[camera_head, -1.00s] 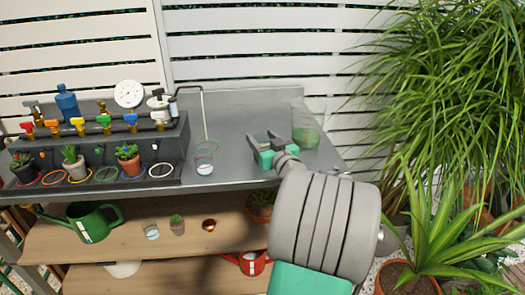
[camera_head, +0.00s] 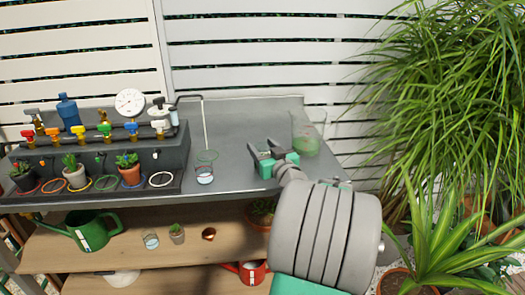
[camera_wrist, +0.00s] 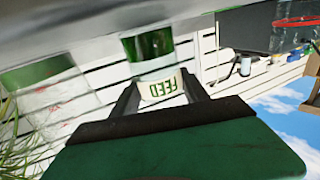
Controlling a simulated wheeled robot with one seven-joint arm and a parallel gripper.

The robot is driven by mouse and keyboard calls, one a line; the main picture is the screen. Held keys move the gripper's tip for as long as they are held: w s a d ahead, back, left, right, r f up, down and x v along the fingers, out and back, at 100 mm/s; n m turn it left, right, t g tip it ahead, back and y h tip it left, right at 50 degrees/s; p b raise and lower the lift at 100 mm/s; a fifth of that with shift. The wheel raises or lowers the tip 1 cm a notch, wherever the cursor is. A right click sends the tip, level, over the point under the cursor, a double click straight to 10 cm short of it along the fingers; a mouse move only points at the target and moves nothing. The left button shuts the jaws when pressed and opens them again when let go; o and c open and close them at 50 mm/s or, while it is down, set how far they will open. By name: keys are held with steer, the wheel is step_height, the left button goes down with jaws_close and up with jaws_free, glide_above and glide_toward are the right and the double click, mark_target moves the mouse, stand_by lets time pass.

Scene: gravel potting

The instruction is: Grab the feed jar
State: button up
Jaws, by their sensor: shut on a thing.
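The feed jar (camera_wrist: 160,85) shows in the wrist view with a white FEED label, upside down in the picture, and a green part above the label. My gripper (camera_wrist: 155,88) is shut on it, one dark finger on each side. In the head view my gripper (camera_head: 263,150) is low over the right part of the grey bench top (camera_head: 240,130); the jar between its fingers is hard to make out there.
A clear jug with green liquid (camera_head: 308,140) stands just right of my gripper. A small glass (camera_head: 204,175) stands to the left, by a thin pipe. The valve manifold (camera_head: 100,145) and potted succulents (camera_head: 128,170) fill the bench's left end.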

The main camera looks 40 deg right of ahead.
steer(key=shift+r, duration=0.65)
steer(key=shift+r+p, duration=0.35)
steer(key=shift+r, duration=0.6)
steer(key=s+a+r+p, duration=0.1)
steer(key=s+a+r, duration=0.2)
steer(key=s+r, duration=0.6)
steer(key=shift+s+r, duration=0.35)
steer(key=shift+s, duration=2)
